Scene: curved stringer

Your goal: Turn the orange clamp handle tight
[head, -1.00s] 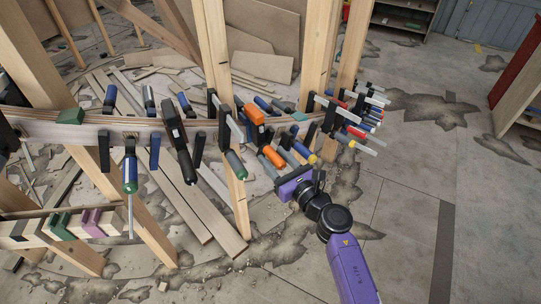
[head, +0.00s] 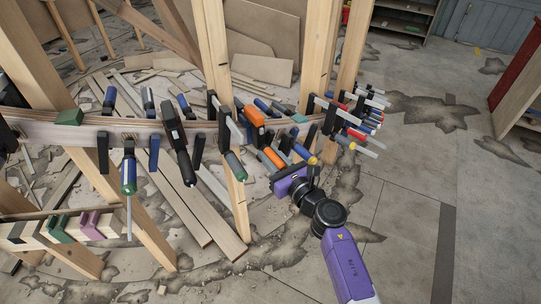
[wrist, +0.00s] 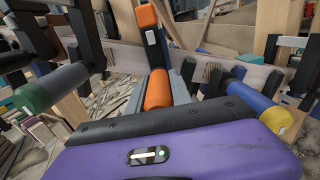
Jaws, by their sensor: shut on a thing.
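The orange clamp handle (head: 274,157) sticks out toward me from the curved wooden stringer (head: 70,129), below the clamp's orange upper part (head: 253,115). In the wrist view the orange handle (wrist: 158,90) lies between the grey fingers of my gripper (wrist: 162,88), which is shut on it. The upper orange part (wrist: 147,16) shows above it. In the head view my purple gripper (head: 281,170) reaches the handle from the lower right. Its fingertips are partly hidden there among neighbouring clamps.
A green-ended clamp handle (wrist: 50,88) is close on the left and a blue and yellow one (wrist: 258,104) close on the right. More clamps (head: 350,122) crowd the stringer to the right. Wooden posts (head: 217,60) stand behind. The floor at right is open.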

